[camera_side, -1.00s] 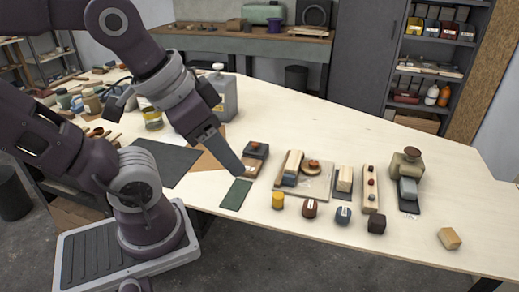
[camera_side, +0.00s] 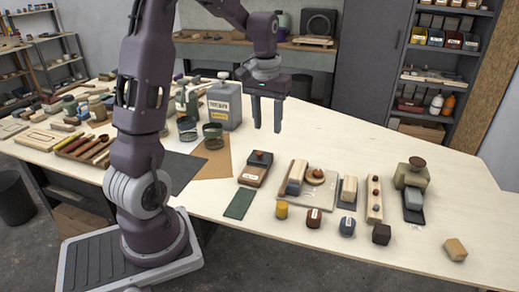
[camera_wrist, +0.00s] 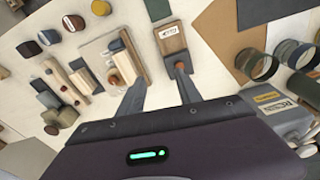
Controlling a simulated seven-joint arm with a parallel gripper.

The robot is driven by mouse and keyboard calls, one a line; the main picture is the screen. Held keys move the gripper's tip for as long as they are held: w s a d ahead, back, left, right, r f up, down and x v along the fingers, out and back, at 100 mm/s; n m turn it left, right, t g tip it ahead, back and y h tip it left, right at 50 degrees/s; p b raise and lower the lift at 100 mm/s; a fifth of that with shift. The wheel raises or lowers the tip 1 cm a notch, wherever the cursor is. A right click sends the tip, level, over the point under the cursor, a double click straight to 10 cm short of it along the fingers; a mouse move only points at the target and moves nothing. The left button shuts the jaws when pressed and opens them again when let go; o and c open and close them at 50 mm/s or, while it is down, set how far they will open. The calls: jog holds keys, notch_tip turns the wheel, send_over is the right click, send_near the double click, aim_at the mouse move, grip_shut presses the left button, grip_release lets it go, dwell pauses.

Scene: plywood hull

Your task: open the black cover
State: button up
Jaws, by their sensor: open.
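The black cover (camera_side: 260,160) is a dark slab with a small reddish-brown knob, lying on the far part of a small wooden box (camera_side: 249,178) with a white label. The box also shows in the wrist view (camera_wrist: 168,30), with the dark cover (camera_wrist: 176,59) toward my fingers. My gripper (camera_side: 267,129) is open and empty, raised above the table near the box, fingers pointing down. In the wrist view my gripper (camera_wrist: 160,78) has its right fingertip overlapping the knob's area. It partly hides the cover there, and I cannot tell exact depth.
A green mat (camera_side: 240,204) lies in front of the box. A tray (camera_side: 298,198) with blocks stands to its right. The table behind the tray is clear.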

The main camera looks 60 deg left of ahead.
jog(key=n, duration=0.1)
send_over(260, 152)
jog(key=shift+g+h, duration=0.3)
jog(key=shift+g, duration=0.1)
notch_tip(260, 152, down, 6)
jog(key=shift+s+a+r, duration=0.1)
jog(key=shift+a+r, duration=0.05)
notch_tip(260, 152, down, 6)
jog(key=shift+f, duration=0.15)
jog(key=shift+c, duration=0.2)
grip_shut()
